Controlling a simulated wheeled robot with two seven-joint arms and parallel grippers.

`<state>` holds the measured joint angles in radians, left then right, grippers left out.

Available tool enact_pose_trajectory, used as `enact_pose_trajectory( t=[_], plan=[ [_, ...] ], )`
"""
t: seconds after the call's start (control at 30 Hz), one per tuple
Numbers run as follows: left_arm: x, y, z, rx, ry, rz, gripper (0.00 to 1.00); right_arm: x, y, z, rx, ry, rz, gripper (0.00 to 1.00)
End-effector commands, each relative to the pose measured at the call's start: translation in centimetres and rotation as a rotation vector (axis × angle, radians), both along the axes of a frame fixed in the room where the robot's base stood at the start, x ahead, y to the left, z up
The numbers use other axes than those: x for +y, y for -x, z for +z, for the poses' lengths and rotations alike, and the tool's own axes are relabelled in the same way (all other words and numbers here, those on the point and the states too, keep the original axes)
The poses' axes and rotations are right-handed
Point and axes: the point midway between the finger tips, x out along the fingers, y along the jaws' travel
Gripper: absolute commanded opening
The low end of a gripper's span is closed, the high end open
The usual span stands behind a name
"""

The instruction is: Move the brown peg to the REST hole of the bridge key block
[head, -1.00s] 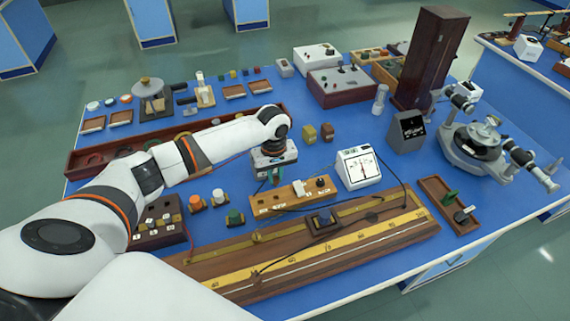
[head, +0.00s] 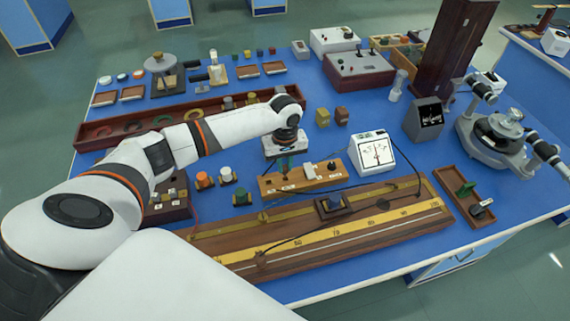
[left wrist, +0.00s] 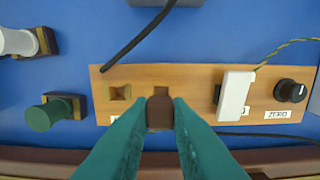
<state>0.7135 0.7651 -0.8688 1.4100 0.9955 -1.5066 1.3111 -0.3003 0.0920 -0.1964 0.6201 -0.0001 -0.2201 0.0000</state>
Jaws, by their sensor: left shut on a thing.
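The bridge key block (head: 325,182) is a long light-wood block near the middle of the blue bench. It also spans the left wrist view (left wrist: 190,75), with a square hole (left wrist: 120,92) at its left and a second hole (left wrist: 162,90) right of that. My left gripper (head: 285,174) is over the block's left part, pointing down. In the wrist view its teal fingers (left wrist: 160,118) are shut on the brown peg (left wrist: 160,112). The peg overlaps the near edge of the second hole; I cannot tell its height. My right gripper is out of view.
The block also bears a white key (left wrist: 235,95) and a black ZERO knob (left wrist: 290,90). A white meter (head: 372,153) stands to its right. The long slide-wire board (head: 290,246) lies in front.

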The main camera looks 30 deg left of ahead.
Motion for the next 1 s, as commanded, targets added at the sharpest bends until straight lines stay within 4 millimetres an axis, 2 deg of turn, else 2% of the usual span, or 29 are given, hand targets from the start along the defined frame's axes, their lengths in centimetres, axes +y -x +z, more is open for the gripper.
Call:
enact_pose_trajectory(
  t=[0.27,0.5,0.97,1.0],
  plan=[
    [0.0,-0.1,-1.5,-0.002,-0.001,0.001,0.0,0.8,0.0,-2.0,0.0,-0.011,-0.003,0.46],
    [0.0,0.0,-2.7,0.0,0.001,0.002,0.0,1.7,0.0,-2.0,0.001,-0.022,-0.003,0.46],
    [0.0,-0.1,-3.4,-0.001,0.001,0.001,0.0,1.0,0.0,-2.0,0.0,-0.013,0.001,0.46],
    [0.0,-0.1,-3.4,-0.001,0.001,0.001,0.19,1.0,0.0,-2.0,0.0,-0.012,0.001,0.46]
  ],
)
